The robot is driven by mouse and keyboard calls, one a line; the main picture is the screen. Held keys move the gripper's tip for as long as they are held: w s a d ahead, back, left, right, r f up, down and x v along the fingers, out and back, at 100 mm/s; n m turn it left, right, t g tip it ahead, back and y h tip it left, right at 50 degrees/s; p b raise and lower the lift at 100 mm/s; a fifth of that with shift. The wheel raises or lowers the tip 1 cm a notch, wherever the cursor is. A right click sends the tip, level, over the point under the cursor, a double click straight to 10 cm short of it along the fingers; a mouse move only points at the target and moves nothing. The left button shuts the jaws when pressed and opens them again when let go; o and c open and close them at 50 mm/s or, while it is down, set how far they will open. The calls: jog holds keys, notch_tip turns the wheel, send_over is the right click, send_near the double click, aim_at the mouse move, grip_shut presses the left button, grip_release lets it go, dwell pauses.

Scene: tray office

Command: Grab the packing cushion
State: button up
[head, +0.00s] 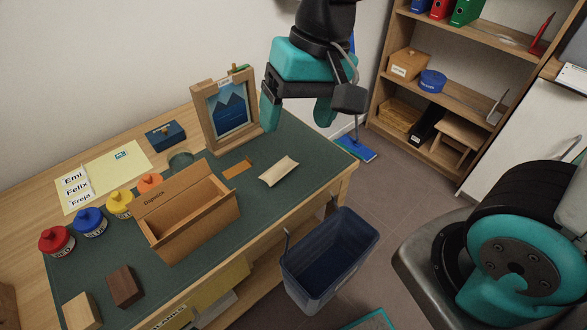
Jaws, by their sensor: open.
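The packing cushion (279,171) is a small cream pillow shape. My gripper (297,112) is above the far right end of the desk, in front of the right edge of the framed picture. Its two teal fingers are spread apart and empty. It is up and to the right of the cushion and does not touch it.
A tan tag (237,169) lies beside the cushion. Lidded jars (90,222) stand at left. A dark blue bin (325,262) sits below the desk's front edge.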

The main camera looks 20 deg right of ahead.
jog(key=w+d+f+m+h, duration=0.1)
jog(key=w+f+m+h, duration=0.1)
jog(key=w+f+m, duration=0.6)
jog(key=m+h, duration=0.1)
jog(key=m, duration=0.4)
send_over(285, 171)
notch_tip(285, 171, down, 17)
jog(key=shift+s+a+b, duration=0.15)
jog(key=shift+b, duration=0.25)
jog(key=shift+f+p, duration=0.5)
jog(key=shift+f, duration=2.45)
jog(key=c, duration=1)
jog(key=shift+r, duration=0.1)
